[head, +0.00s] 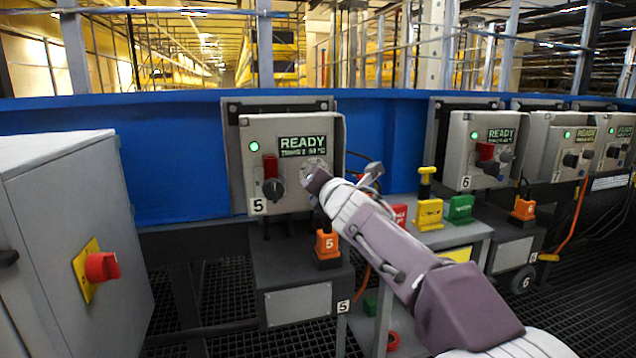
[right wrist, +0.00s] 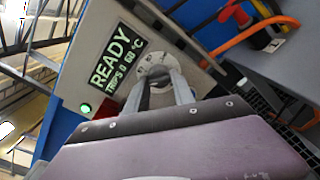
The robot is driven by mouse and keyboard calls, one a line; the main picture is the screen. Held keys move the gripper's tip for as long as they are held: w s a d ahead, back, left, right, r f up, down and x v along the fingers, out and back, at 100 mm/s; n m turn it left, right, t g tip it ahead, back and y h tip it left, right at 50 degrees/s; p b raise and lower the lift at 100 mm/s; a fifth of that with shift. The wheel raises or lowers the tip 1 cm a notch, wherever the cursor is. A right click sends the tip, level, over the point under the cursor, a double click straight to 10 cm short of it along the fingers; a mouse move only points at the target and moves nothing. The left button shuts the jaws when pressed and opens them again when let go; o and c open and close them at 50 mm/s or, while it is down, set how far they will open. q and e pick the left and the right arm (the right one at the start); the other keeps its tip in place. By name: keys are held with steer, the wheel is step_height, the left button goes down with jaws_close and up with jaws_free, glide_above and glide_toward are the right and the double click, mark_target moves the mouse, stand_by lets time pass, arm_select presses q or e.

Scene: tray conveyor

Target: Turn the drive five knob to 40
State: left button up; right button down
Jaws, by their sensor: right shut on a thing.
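The drive five box (head: 262,135) is a grey panel with a "5" label, a lit green lamp and a display (head: 303,147) reading READY. My right gripper (head: 316,184) reaches its right side from the lower right. In the right wrist view the gripper (right wrist: 160,88) is shut at the round pale dial (right wrist: 154,66), its fingers on the drive five knob. The knob itself is mostly hidden between the fingers, and its pointer and the scale numbers cannot be read. The display (right wrist: 117,58) also shows there, with a smaller second line. My left gripper is not in view.
A black rotary switch (head: 272,189) and a red part (head: 270,166) sit left of the dial. An orange plug (head: 327,245) marked 5 is below. A grey cabinet (head: 60,230) with a red switch stands left. Box 6 (head: 463,140) is to the right.

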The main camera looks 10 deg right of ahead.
steer(key=shift+n, duration=1.5)
steer(key=c, duration=1.1)
jaws_free()
steer(key=s, duration=0.9)
steer(key=shift+b, duration=0.3)
steer(key=shift+r, duration=0.1)
